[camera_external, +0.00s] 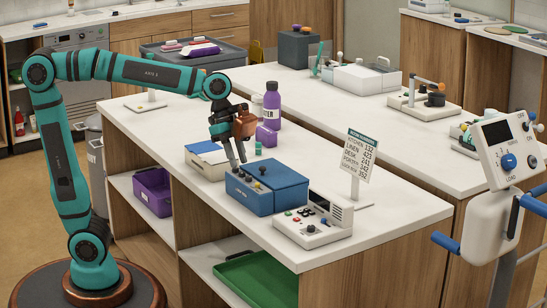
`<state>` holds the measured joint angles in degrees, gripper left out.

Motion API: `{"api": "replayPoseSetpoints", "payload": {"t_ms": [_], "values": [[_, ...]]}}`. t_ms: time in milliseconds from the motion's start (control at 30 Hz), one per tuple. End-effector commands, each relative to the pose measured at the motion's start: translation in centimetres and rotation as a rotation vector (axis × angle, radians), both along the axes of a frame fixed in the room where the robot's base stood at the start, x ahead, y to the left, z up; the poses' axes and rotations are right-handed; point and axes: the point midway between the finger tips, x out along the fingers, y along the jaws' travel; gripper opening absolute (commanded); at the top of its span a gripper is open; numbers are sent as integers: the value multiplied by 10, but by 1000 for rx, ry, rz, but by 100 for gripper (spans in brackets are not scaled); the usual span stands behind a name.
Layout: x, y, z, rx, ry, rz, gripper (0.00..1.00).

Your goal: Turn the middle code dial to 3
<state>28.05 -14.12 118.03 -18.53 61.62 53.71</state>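A blue lock box (282,196) stands on the white counter. A row of small dark dials (248,178) sits along its top left edge. The marks on the dials are too small to read. My gripper (238,164) points down over the far left end of this row, with its grey fingertips close to a dial. I cannot tell whether they touch it or how wide they are apart. The fingers partly hide the dials there. A sign (360,155) on a stand lists names with three-digit numbers, too small to read surely.
A purple bottle (272,104) and a small teal item (258,148) are further back. A keypad device (310,225) stands close in front. The counter (400,215) is clear at the right front.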

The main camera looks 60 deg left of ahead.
Motion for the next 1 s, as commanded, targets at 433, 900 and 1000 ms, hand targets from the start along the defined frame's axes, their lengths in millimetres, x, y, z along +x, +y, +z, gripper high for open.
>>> {"api": "replayPoseSetpoints", "payload": {"t_ms": [433, 900, 1000], "values": [[-9, 34, 84, -1, -3, 1, 27], [-14, 54, 134, 1, 1, 0, 27], [-15, 54, 136, 1, 1, 0, 27]]}}
